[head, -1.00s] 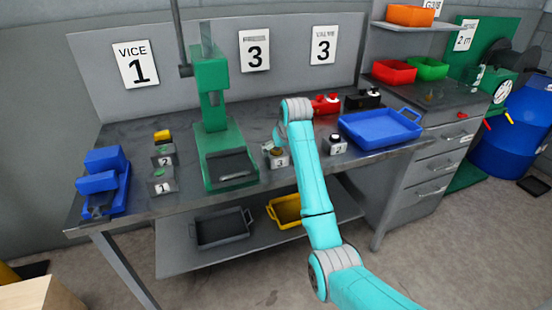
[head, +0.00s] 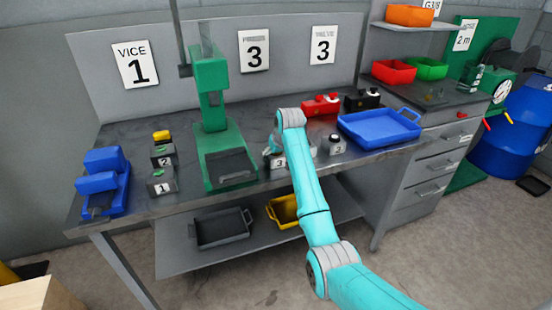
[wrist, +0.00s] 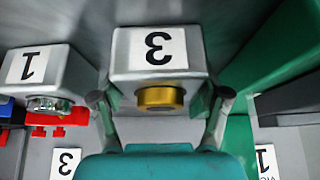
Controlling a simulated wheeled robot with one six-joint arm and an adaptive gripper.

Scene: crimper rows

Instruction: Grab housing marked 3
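The housing marked 3 (head: 279,163) is a grey block with a white label and a brass ring. It stands on the workbench just right of the green press. In the wrist view, the housing (wrist: 158,48) is upside down, with its brass ring facing me. My gripper (wrist: 160,96) has its two dark fingertips spread apart, one near each side of the housing's ring end. I see no clear contact. In the head view, my gripper (head: 276,146) is mostly hidden behind my arm, close to the housing.
Another grey housing (head: 337,147) stands to the right; its label reads 1 in the wrist view (wrist: 27,66). The green press (head: 227,155) stands close on the left. A blue tray (head: 380,128) lies further right.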

